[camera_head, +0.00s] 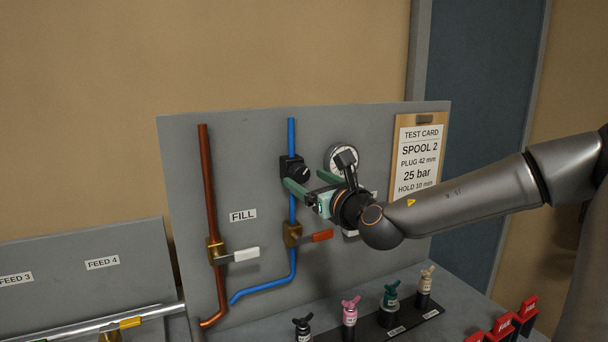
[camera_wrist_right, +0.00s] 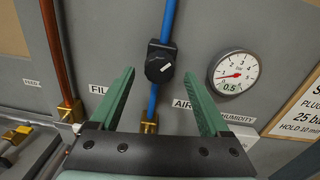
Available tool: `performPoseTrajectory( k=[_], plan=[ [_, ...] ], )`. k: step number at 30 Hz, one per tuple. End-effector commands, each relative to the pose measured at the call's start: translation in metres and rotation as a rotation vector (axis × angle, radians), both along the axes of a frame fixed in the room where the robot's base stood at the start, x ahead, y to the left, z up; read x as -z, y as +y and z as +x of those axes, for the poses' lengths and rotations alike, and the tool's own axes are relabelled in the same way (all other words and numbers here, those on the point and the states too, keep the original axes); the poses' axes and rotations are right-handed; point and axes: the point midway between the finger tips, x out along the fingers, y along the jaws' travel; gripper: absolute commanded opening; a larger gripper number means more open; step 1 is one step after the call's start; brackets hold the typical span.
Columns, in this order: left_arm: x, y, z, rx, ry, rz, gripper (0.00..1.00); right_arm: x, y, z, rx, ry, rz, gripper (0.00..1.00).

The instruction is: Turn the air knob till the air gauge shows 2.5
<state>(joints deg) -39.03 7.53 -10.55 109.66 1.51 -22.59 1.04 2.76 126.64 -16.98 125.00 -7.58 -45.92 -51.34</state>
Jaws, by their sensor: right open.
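The air knob (camera_head: 297,170) is a black round knob on a black block on the blue pipe. My right gripper (camera_head: 305,180) is open, with green fingers pointing at the panel. In its wrist view the fingertips (camera_wrist_right: 159,74) stand left and right of the knob, apart from it. The air gauge (camera_wrist_right: 234,73) is a white dial right of the knob. Its red needle points left, and green text reads 0.5. In the head view my wrist partly hides the gauge (camera_head: 337,157).
A copper pipe (camera_head: 209,200) with a white-handled valve stands left of the blue pipe (camera_head: 292,135). A red-handled valve (camera_head: 293,234) sits below the knob. A test card (camera_head: 419,155) hangs at right. Several small coloured fittings (camera_head: 350,311) stand on the bench below.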

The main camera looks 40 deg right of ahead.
Motion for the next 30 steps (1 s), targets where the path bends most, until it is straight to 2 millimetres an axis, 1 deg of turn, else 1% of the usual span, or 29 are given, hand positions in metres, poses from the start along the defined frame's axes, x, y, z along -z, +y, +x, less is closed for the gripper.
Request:
performPoseTrajectory(
  k=[3, 8, 19, 30],
  plan=[
    [-0.003, 0.0, 0.001, 0.0, -0.001, 0.0, 0.5, 0.0, -0.003, 0.01, 0.001, 0.001, -0.002, 0.8],
    [-0.004, 0.0, 0.001, 0.0, -0.002, 0.0, 0.5, 0.0, -0.005, 0.019, 0.0, 0.0, 0.0, 0.8],
    [-0.004, 0.0, 0.001, 0.0, -0.003, -0.001, 0.5, 0.0, -0.006, 0.021, 0.0, 0.0, 0.001, 0.8],
    [-0.004, 0.0, 0.002, 0.0, -0.003, -0.001, 0.5, 0.0, -0.006, 0.021, 0.0, 0.0, 0.0, 0.38]
  ],
)
